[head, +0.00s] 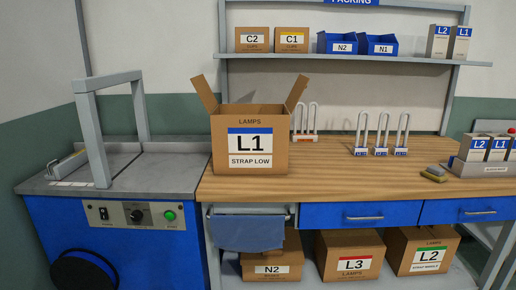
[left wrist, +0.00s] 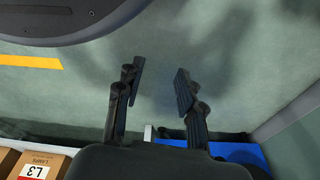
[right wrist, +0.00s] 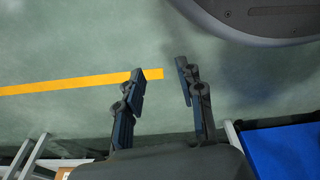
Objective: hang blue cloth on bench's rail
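The blue cloth (head: 248,231) hangs draped over the rail (head: 284,213) at the front of the bench (head: 345,178), left of the blue drawers in the head view. Its lower edge hangs free below the rail. Neither gripper shows in the head view. In the left wrist view my left gripper (left wrist: 157,84) is open and empty above the floor. In the right wrist view my right gripper (right wrist: 160,82) is open and empty above the floor. Neither gripper is near the cloth.
An open L1 box (head: 250,145) stands on the bench's left end. Lamps (head: 381,138) stand further right. Boxes, including L3 (head: 350,256), sit below the bench. A blue machine (head: 125,225) with a grey frame adjoins on the left. The bench's middle front is clear.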

